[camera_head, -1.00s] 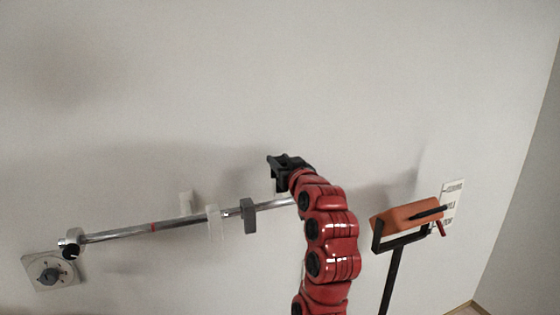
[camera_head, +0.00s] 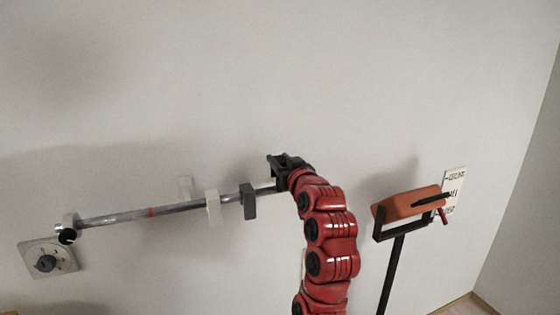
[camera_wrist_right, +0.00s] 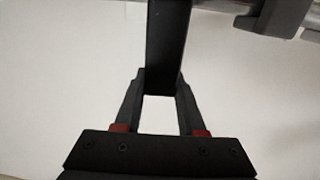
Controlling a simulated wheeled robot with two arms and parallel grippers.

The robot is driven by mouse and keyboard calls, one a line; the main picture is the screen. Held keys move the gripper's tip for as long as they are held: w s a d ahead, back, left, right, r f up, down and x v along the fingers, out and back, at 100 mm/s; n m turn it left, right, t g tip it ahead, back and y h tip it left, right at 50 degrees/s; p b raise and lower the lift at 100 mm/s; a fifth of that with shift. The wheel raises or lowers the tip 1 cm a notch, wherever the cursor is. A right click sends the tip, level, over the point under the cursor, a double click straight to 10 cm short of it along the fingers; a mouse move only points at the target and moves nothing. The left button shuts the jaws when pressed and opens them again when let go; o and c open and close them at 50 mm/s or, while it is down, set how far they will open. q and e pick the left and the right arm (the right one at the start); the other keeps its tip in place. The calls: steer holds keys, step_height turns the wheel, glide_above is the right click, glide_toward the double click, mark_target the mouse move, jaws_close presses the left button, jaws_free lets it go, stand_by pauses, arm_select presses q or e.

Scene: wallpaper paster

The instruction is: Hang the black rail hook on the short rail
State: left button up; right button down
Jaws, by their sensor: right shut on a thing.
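My right gripper (camera_head: 283,164) comes in on the red arm and is shut on the black rail hook (camera_head: 277,182), which hangs below the fingers. In the right wrist view the fingers (camera_wrist_right: 160,100) grip a dark upright bar of the hook (camera_wrist_right: 166,45). The metal rail (camera_head: 180,208) runs along the wall, with a red mark on it. The hook overlaps the rail's right part in the head view; whether it touches or sits over the rail I cannot tell. The rail beyond it is hidden by my arm. My left gripper is not in view.
A grey hook (camera_head: 248,201) and a white hook (camera_head: 213,206) sit on the rail just left of the black hook. The grey hook also shows in the right wrist view (camera_wrist_right: 277,16). An orange block on a black stand (camera_head: 408,203) is at right. A square dial plate (camera_head: 45,258) is at left.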

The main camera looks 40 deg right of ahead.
steer(key=shift+b, duration=0.35)
stand_by(0.6)
steer(key=shift+b, duration=0.35)
steer(key=shift+b, duration=0.3)
stand_by(0.4)
steer(key=shift+f, duration=0.15)
steer(key=shift+f+b, duration=0.35)
steer(key=shift+f+b, duration=1.85)
steer(key=shift+f, duration=0.95)
steer(key=shift+c, duration=2.1)
jaws_free()
